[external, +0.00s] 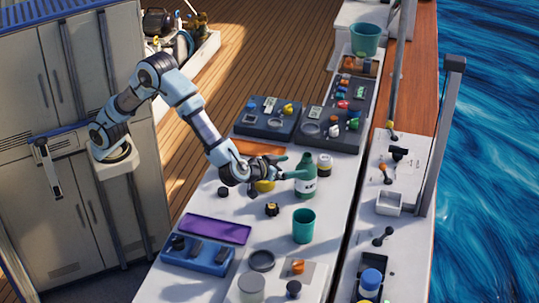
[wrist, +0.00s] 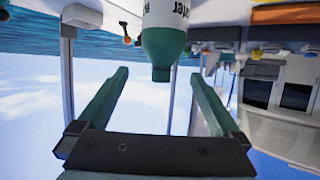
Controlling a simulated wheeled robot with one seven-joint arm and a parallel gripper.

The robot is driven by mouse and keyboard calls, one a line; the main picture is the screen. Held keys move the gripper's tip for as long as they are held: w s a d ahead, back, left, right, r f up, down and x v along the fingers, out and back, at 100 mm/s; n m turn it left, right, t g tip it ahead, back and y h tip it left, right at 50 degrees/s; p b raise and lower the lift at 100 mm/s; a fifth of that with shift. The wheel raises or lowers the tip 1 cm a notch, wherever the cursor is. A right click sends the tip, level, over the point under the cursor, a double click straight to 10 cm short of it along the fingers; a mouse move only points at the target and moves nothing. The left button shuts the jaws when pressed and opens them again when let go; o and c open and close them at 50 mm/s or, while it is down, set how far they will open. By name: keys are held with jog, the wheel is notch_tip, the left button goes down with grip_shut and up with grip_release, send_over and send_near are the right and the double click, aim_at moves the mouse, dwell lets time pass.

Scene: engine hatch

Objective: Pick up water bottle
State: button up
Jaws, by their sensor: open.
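The water bottle (external: 306,184) is dark green with a white label and stands upright on the white worktop. In the wrist view, which is upside down, the bottle (wrist: 164,45) shows its neck pointing down the picture and part of its lettered label. My gripper (external: 298,166) is open, with its green fingers level with the bottle's upper part. In the wrist view my gripper (wrist: 160,75) has the bottle's neck lined up between its fingertips, with gaps on both sides. I cannot tell how far the fingers reach around it.
A yellow object (external: 264,186) lies under my wrist. A purple tray (external: 215,229) and a blue tray (external: 197,255) lie at the front left.

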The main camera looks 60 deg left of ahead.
aim_at(313, 169)
jog(key=w+f+p, duration=0.1)
jog(key=w+f, duration=0.1)
jog(key=w, duration=0.1)
jog(key=w+a+f+p, duration=0.1)
jog(key=w+f, duration=0.2)
jog(key=w+a+f+p, duration=0.1)
jog(key=w+f, duration=0.1)
jog(key=w, duration=0.2)
jog(key=shift+a+f, duration=0.1)
jog(key=shift+f, duration=0.1)
jog(key=shift+c, duration=0.4)
jog(key=shift+r, duration=0.1)
jog(key=c, duration=1.4)
jog(key=shift+r, duration=0.1)
